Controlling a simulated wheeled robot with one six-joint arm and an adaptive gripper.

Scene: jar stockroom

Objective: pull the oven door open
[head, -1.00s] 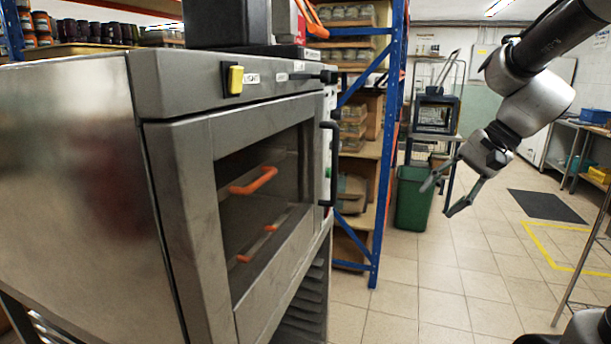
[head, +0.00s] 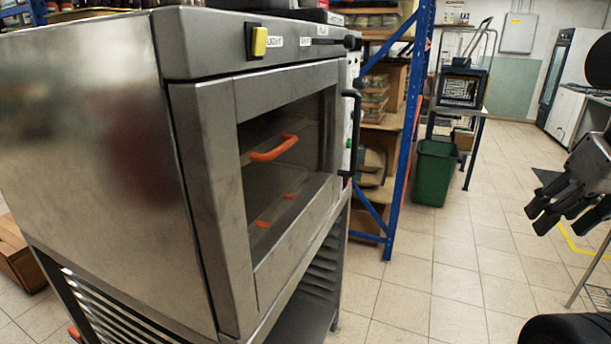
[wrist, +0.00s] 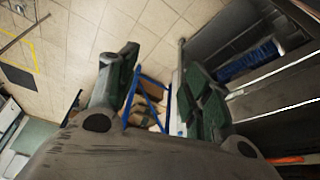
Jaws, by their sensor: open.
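The steel oven (head: 100,130) fills the left of the head view. Its windowed door (head: 215,190) is shut. A black upright bar handle (head: 351,135) is on the door's far right edge. Orange-handled trays (head: 274,148) show behind the glass. My gripper (head: 548,212) is at the right edge of the head view, well apart from the handle, with part of the arm cut off. In the wrist view my gripper (wrist: 155,88) is open, its fingers spread with nothing between them. Part of the oven front shows at the right there; I cannot make out the handle clearly.
A blue-framed shelf rack (head: 408,130) stands beyond the oven. A green bin (head: 436,172) and a stand with a dark boxy device (head: 462,88) are behind. The tiled floor (head: 460,270) right of the oven is clear. A yellow switch (head: 259,42) sits on the oven top panel.

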